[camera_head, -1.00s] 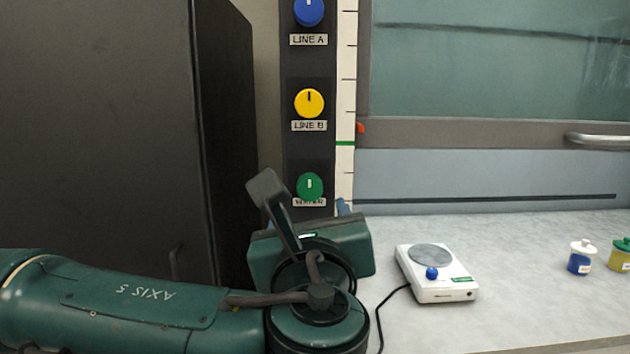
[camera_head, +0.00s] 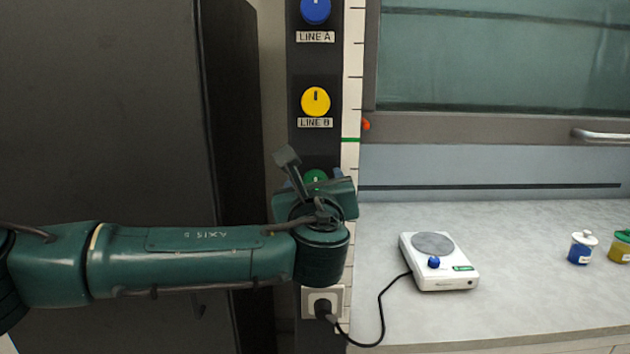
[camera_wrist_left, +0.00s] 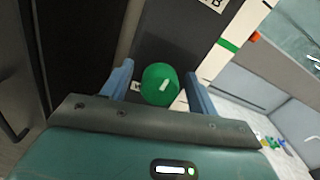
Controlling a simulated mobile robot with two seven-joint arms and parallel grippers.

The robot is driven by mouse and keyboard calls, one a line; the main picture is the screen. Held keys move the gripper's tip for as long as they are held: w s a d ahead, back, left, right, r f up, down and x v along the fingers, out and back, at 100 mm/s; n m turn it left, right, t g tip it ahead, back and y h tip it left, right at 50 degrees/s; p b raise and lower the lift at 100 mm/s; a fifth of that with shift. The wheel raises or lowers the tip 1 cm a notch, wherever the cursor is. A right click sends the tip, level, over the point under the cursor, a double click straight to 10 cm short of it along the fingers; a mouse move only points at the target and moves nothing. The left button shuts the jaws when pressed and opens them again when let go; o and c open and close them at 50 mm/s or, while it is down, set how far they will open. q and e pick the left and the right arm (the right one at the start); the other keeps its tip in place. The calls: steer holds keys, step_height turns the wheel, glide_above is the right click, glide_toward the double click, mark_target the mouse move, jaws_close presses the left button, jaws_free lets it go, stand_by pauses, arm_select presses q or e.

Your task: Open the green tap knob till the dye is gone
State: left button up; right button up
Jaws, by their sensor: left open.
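The green tap knob (camera_head: 316,177) is on the dark vertical panel, below the yellow knob, and is partly hidden by my left gripper in the head view. In the left wrist view the green knob (camera_wrist_left: 160,84) shows whole, with a pale, tilted pointer mark. My left gripper (camera_wrist_left: 158,80) is open. Its two blue fingers stand on either side of the knob, with gaps visible; I cannot tell how deep they reach. My right gripper is not in view.
A yellow knob (camera_head: 315,101) and a blue knob (camera_head: 316,10) sit above on the panel. A pale scale strip (camera_head: 352,100) with a green mark runs beside it. A hotplate (camera_head: 438,262) and small jars (camera_head: 582,248) stand on the counter. A dark cabinet (camera_head: 100,120) is at left.

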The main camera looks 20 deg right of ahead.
arm_select(q)
steer(key=c, duration=1)
